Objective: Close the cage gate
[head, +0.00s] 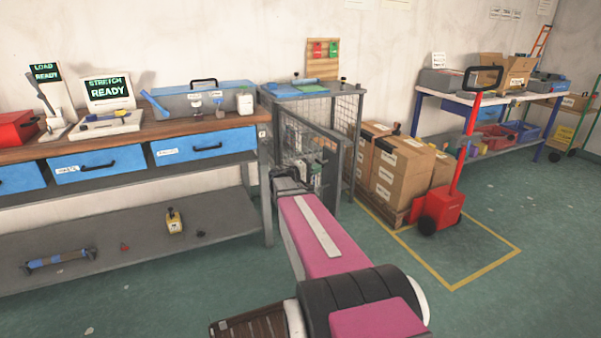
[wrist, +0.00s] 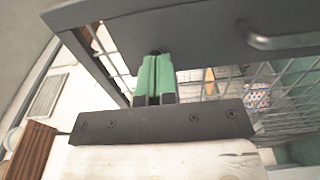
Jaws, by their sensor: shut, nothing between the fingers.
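The wire cage (head: 347,115) stands at the right end of the workbench. Its grey-framed mesh gate (head: 316,128) is swung out at an angle from the cage front, so it stands partly open. My gripper (head: 285,172) is low at the gate's left side, mostly hidden by my pink arm. In the wrist view my gripper (wrist: 156,75) shows green fingers together, with nothing between them. The fingertips are at the lower edge of a grey gate panel (wrist: 190,32) with a curved handle (wrist: 285,40); I cannot tell whether they touch it.
The workbench (head: 130,146) with blue drawers is left of the cage. Stacked cartons (head: 402,170) and a red pallet truck (head: 440,208) stand to the right, by a yellow floor outline. Green floor in front is clear.

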